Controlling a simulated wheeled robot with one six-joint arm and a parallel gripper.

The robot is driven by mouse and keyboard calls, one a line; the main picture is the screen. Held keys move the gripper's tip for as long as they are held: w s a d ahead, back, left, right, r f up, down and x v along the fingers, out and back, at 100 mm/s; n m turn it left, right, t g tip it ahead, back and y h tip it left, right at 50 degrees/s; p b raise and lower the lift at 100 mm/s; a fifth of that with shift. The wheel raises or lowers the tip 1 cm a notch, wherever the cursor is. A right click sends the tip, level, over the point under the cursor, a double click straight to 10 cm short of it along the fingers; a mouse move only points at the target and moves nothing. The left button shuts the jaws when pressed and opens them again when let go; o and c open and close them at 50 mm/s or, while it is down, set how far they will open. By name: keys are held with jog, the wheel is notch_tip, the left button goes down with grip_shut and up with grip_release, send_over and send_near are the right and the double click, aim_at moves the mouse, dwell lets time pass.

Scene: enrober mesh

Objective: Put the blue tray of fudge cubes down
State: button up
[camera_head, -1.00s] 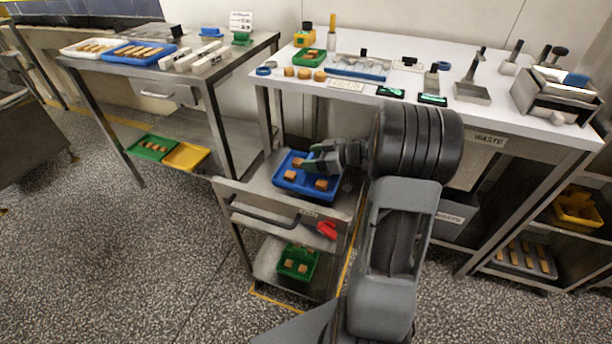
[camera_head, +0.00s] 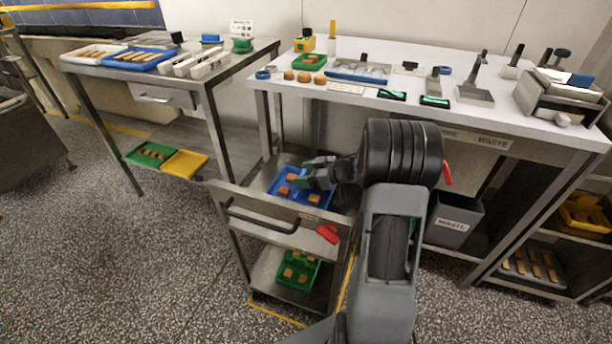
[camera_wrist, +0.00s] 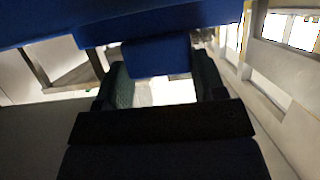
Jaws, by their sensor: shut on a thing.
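The blue tray (camera_head: 291,203) of fudge cubes is at the top of the metal cart, with several brown cubes in it. My gripper (camera_head: 318,172) is shut on the tray's right side. In the wrist view, a blue tab of the tray (camera_wrist: 157,58) sits between my two fingers (camera_wrist: 165,88), and the tray's blue body fills the top of the picture. I cannot tell whether the tray touches the cart's top shelf (camera_head: 262,180) or hangs just above it. My gripper and arm hide part of the tray's right side.
The cart's lower shelf holds a green tray (camera_head: 312,271) with cubes. A red-handled item (camera_head: 328,234) is at the cart's front. The white workbench (camera_head: 460,75) stands behind and right, and a steel table (camera_head: 200,84) with trays stands left.

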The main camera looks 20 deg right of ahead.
jog(key=o, duration=1.5)
jog(key=shift+f, duration=0.1)
jog(key=shift+c, duration=0.2)
jog(key=shift+d+r, duration=0.1)
jog(key=shift+r, duration=0.15)
jog(key=p+v, duration=0.3)
jog(key=v, duration=0.8)
jog(key=shift+s+d+p, duration=0.2)
jog(key=shift+s+p, duration=0.1)
jog(key=shift+s, duration=0.05)
jog(key=shift+r, duration=0.1)
